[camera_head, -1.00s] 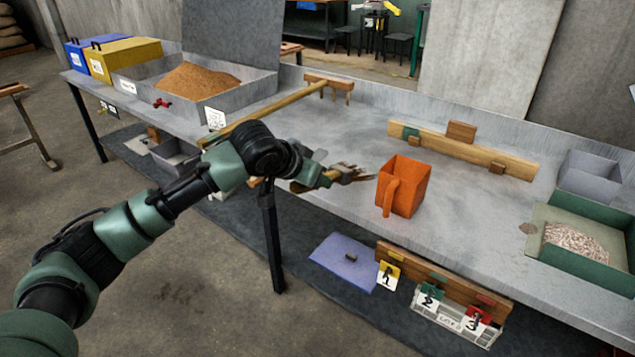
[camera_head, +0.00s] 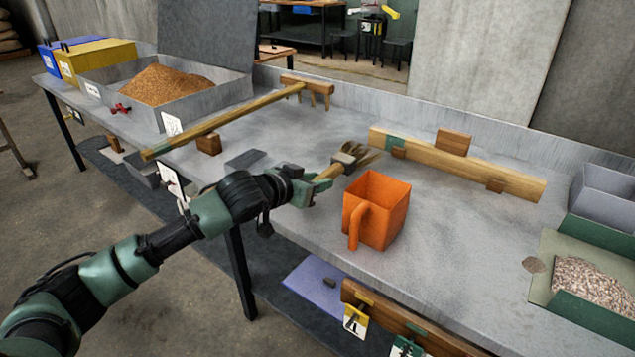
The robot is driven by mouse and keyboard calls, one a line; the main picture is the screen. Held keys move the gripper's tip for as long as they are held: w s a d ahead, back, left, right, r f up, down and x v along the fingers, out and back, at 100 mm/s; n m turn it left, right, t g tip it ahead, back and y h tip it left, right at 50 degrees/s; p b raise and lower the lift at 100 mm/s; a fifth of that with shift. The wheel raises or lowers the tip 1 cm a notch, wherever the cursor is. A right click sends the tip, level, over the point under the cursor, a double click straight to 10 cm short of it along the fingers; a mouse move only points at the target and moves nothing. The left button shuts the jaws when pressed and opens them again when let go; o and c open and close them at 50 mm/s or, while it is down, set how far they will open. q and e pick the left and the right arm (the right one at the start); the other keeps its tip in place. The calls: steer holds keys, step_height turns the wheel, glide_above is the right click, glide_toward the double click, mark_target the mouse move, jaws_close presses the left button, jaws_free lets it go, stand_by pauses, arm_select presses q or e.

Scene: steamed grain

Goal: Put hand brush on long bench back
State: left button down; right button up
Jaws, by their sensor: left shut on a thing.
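My left gripper (camera_head: 308,187) is shut on the wooden handle of the hand brush (camera_head: 352,158). The brush points up and to the right, its tan bristles at the far end. It is over the long bench (camera_head: 300,130), just behind and left of the orange scoop (camera_head: 377,205). I cannot tell whether the bristles touch the bench top. The back part of the bench runs along a low grey upstand (camera_head: 480,125). Part of the brush handle is hidden by the gripper. My right gripper is not in view.
A wooden rake (camera_head: 230,118) lies across the bench to the left, before a tray of brown grain (camera_head: 166,86). A wooden rail (camera_head: 450,165) with blocks lies at the back right. Grey and green bins stand at the far right. Bare bench top shows between rake and rail.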

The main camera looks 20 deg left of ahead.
mark_target(317, 204)
arm_select(q)
steer(key=shift+f+b, duration=0.7)
steer(key=shift+b, duration=0.1)
steer(key=shift+w+f, duration=0.1)
steer(key=shift+f, duration=0.9)
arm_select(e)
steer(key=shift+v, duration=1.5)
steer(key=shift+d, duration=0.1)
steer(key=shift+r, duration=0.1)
arm_select(q)
steer(key=shift+p, duration=0.45)
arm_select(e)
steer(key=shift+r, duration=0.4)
arm_select(q)
steer(key=shift+f, duration=0.4)
steer(key=c, duration=1)
jaws_free()
